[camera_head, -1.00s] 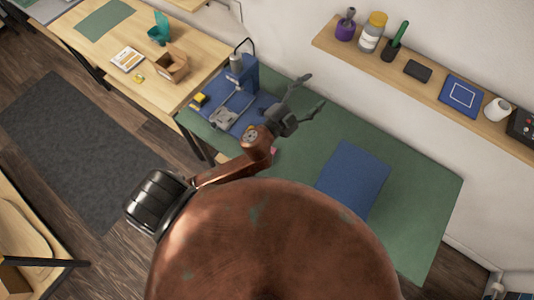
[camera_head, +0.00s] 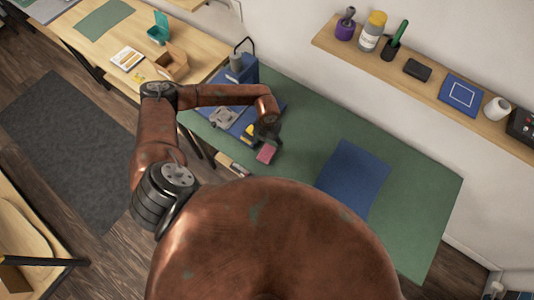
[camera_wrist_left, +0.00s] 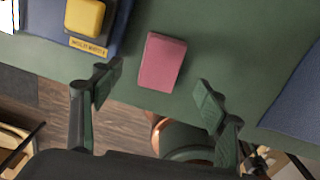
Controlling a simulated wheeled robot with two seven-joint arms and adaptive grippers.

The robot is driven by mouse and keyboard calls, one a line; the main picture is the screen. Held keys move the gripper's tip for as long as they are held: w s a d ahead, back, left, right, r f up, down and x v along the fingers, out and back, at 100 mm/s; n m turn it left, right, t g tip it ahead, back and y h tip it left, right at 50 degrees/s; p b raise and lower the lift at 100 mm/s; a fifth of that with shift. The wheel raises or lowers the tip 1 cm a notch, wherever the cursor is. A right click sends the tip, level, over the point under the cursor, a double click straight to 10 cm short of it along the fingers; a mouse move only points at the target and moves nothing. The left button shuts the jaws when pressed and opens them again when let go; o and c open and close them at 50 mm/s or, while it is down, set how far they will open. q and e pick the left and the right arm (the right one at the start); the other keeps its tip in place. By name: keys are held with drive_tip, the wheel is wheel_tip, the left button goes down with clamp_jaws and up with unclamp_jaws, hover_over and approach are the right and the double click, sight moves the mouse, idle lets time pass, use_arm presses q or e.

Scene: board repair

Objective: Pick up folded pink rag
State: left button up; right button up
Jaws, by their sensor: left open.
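The folded pink rag (camera_head: 266,154) lies on the green mat of the workbench, near its front edge. In the left wrist view the rag (camera_wrist_left: 162,61) is a flat pink block, beyond and between the two fingertips. My left gripper (camera_head: 268,130) is above the bench right by the rag, pointing down. In the left wrist view my left gripper (camera_wrist_left: 155,95) has its fingers spread wide with nothing between them, and the rag is apart from both. My right gripper is not in view.
A blue mat (camera_head: 352,178) lies to the right. The green bench top (camera_head: 420,200) is clear beyond it. A shelf (camera_head: 430,87) with several items runs along the wall.

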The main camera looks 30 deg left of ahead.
sight(267, 152)
use_arm(q)
drive_tip(key=f, duration=0.4)
drive_tip(key=f+p, duration=0.1)
drive_tip(key=f, duration=0.2)
drive_tip(key=shift+s+d, duration=0.1)
drive_tip(key=shift+s, duration=0.2)
drive_tip(key=c, duration=1)
